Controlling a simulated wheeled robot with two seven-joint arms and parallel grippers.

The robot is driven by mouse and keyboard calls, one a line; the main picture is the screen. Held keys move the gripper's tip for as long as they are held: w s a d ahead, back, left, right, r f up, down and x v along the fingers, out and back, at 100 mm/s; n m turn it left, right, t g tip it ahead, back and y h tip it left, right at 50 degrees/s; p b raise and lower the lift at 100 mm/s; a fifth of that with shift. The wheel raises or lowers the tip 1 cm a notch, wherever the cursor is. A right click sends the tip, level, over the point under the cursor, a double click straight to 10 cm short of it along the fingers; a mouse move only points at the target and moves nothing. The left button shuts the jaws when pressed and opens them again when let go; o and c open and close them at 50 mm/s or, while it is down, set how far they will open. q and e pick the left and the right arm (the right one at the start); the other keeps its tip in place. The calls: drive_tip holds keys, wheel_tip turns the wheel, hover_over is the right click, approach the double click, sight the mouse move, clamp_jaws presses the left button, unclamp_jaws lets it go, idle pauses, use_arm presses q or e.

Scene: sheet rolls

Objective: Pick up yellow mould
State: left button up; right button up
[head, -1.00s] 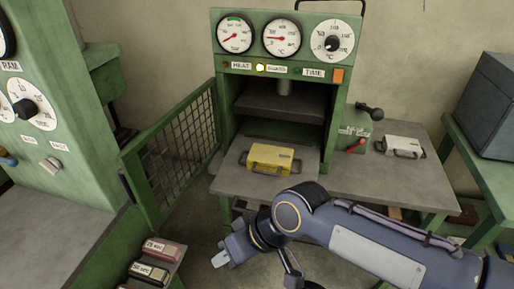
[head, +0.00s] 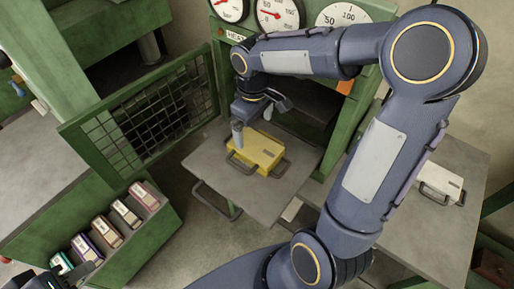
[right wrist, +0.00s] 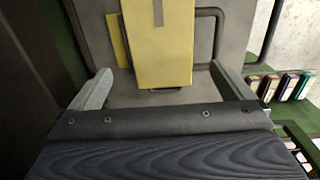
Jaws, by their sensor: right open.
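The yellow mould (head: 262,152) is a flat block with dark bar handles, lying on the grey shelf (head: 215,172) in front of the press opening. My right gripper (head: 262,118) hangs over the mould's back part, pointing down, with its fingers apart and empty. In the right wrist view the mould (right wrist: 165,50) shows ahead of and between the two open fingers (right wrist: 163,85); I cannot tell any contact. Part of the mould's back is hidden by the gripper. My left gripper (head: 68,275) shows only partly at the bottom left corner, near the labelled blocks; its jaws are unclear.
A green mesh gate (head: 145,125) stands open left of the shelf. A rack (head: 150,235) with several labelled blocks (head: 105,231) is at lower left. A white mould (head: 442,181) lies on the right table. The press's dark opening is behind my right gripper.

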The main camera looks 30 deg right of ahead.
sight(255, 145)
drive_tip(key=f, duration=0.7)
drive_tip(key=shift+s+p, duration=0.3)
drive_tip(key=shift+s, duration=0.1)
drive_tip(key=shift+c, duration=0.4)
drive_tip(key=c, duration=1.7)
drive_tip(key=shift+w, duration=0.1)
drive_tip(key=shift+c, duration=0.9)
drive_tip(key=shift+r, duration=0.1)
